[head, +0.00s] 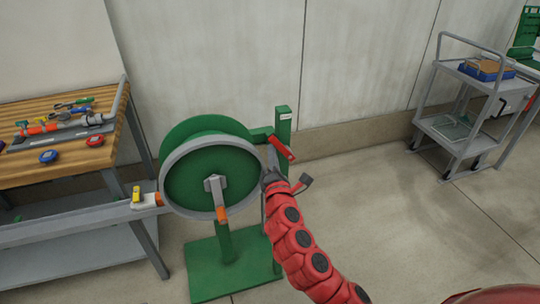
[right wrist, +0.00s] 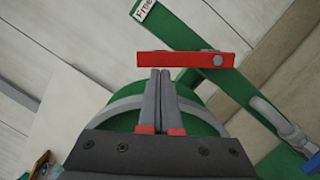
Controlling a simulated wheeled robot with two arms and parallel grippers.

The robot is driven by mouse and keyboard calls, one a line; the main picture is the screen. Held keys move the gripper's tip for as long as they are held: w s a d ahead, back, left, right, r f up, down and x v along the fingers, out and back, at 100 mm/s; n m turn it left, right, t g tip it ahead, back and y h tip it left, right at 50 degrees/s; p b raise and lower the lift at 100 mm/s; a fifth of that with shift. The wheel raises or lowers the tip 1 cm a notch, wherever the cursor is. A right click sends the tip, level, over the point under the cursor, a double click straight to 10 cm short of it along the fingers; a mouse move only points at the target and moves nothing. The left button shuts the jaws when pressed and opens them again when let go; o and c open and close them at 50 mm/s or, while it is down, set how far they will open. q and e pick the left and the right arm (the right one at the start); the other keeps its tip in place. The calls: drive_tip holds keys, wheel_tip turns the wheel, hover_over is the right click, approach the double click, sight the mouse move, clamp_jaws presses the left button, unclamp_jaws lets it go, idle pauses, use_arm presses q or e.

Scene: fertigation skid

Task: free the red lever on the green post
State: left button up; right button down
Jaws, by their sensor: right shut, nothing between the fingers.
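The red lever (head: 281,148) is mounted by a pivot near the top of the green post (head: 283,124) and slants down to the right in the head view. In the right wrist view the lever (right wrist: 185,59) is a red bar with a grey pivot at its right end. My right gripper (right wrist: 160,72) is shut and empty, its fingertips just below the lever's near edge; I cannot tell whether they touch. The post (right wrist: 190,42) carries a white label, partly readable as "Free". In the head view my right gripper (head: 273,160) is small beside the post. My left gripper is not in view.
A green reel with a grey rim (head: 165,185) and an orange-handled crank (head: 221,214) stands left of the post on a green base (head: 205,272). A wooden-topped bench (head: 60,170) holds tools at left. A grey cart (head: 450,132) stands at right, with clear floor before it.

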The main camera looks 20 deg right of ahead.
sight(280, 146)
drive_tip(key=d+r+m+p, duration=0.1)
drive_tip(key=m, duration=0.1)
drive_tip(key=d+r+m+g+p, duration=0.1)
drive_tip(key=m+p, duration=0.1)
drive_tip(key=shift+d+r+m, duration=0.1)
drive_tip(key=shift+r+m, duration=0.1)
drive_tip(key=shift+m, duration=0.1)
drive_tip(key=shift+d+r+m+g+p, duration=0.1)
drive_tip(key=shift+d+m+g+p, duration=0.1)
drive_tip(key=shift+d+m+p, duration=0.3)
drive_tip(key=shift+d+r+m+g+p, duration=0.15)
drive_tip(key=shift+m+g+p, duration=0.1)
drive_tip(key=shift+m, duration=0.45)
drive_tip(key=shift+f, duration=0.1)
drive_tip(key=shift+a, duration=0.1)
